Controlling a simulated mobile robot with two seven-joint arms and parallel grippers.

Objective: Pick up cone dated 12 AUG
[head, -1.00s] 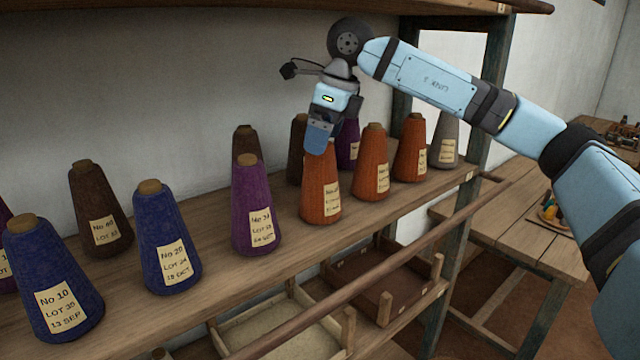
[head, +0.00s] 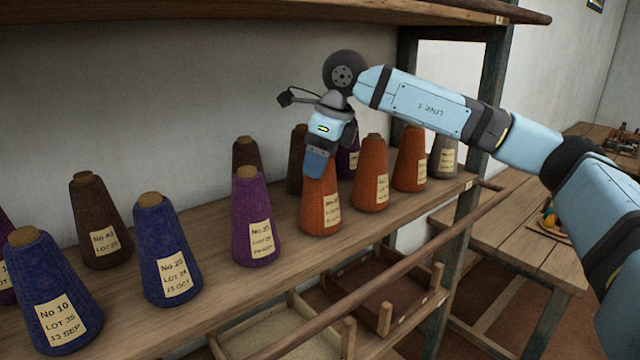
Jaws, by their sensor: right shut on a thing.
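My right gripper (head: 318,163) points down and is shut on the top of an orange cone (head: 318,212). That cone stands upright at the front of the shelf, and its base appears to touch the board. Its paper label is too small to read, so I cannot tell its date. Two more orange cones, a nearer one (head: 370,178) and a farther one (head: 409,160), stand to its right with labels I cannot read. The front-left blue cone (head: 52,285) reads 13 SEP, and the other blue cone (head: 166,245) reads OCT. My left gripper is not in view.
A purple cone (head: 254,220) stands close left of the held cone. Brown cones, another purple cone and a grey cone (head: 443,158) stand behind or to the right. A wooden rail (head: 400,270) runs in front of the shelf (head: 215,285). A table (head: 520,225) stands at right.

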